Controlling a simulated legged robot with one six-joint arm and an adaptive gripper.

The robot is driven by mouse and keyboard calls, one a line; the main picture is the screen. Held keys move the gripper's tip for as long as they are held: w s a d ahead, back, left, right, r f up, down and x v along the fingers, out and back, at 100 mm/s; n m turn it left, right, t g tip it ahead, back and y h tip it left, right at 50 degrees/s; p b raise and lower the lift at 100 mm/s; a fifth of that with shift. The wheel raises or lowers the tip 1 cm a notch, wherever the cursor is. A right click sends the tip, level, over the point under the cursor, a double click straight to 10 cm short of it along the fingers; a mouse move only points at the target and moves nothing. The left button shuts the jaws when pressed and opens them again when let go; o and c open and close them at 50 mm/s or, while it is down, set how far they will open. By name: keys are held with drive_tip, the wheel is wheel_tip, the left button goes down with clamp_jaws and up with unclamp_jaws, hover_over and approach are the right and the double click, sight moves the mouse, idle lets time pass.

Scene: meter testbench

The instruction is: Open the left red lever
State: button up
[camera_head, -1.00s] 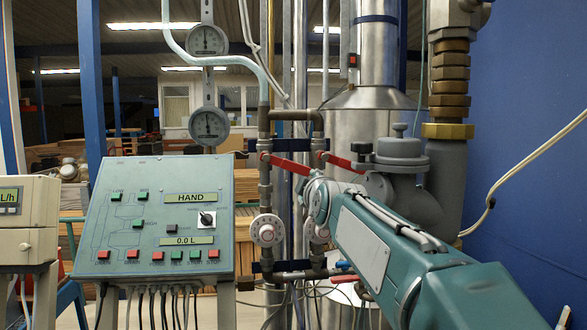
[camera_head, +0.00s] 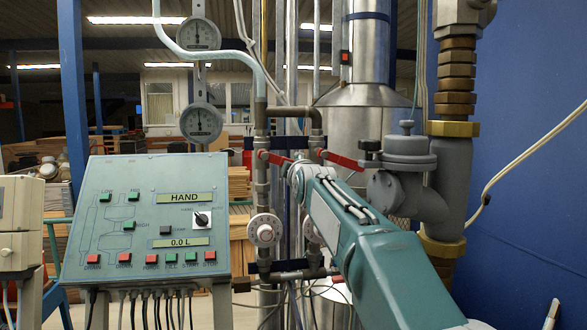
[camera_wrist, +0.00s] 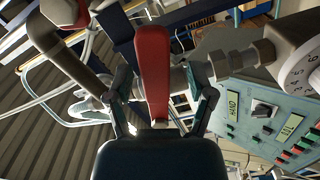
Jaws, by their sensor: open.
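The left red lever (camera_head: 275,158) sits on the left vertical pipe in the head view, its right end partly covered by my arm. In the wrist view the left red lever (camera_wrist: 153,75) runs lengthwise between the two fingers of my gripper (camera_wrist: 162,112). The gripper is open, with a finger on each side of the lever and visible gaps. In the head view my gripper is hidden behind my arm. The right red lever (camera_head: 342,160) is on the neighbouring pipe; a red part, probably its end, shows at the upper left of the wrist view (camera_wrist: 62,10).
A control panel (camera_head: 150,215) stands left of the pipes. A white numbered dial (camera_head: 264,230) is below the left lever. Two round gauges (camera_head: 200,123) hang above. A large grey valve body (camera_head: 410,185) and a blue wall (camera_head: 530,150) are at the right.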

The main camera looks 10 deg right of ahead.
drive_tip(key=shift+w+d, duration=0.1)
drive_tip(key=shift+w, duration=0.3)
drive_tip(key=shift+d, duration=0.4)
drive_tip(key=shift+c, duration=0.3)
drive_tip(key=shift+a, duration=0.1)
clamp_jaws()
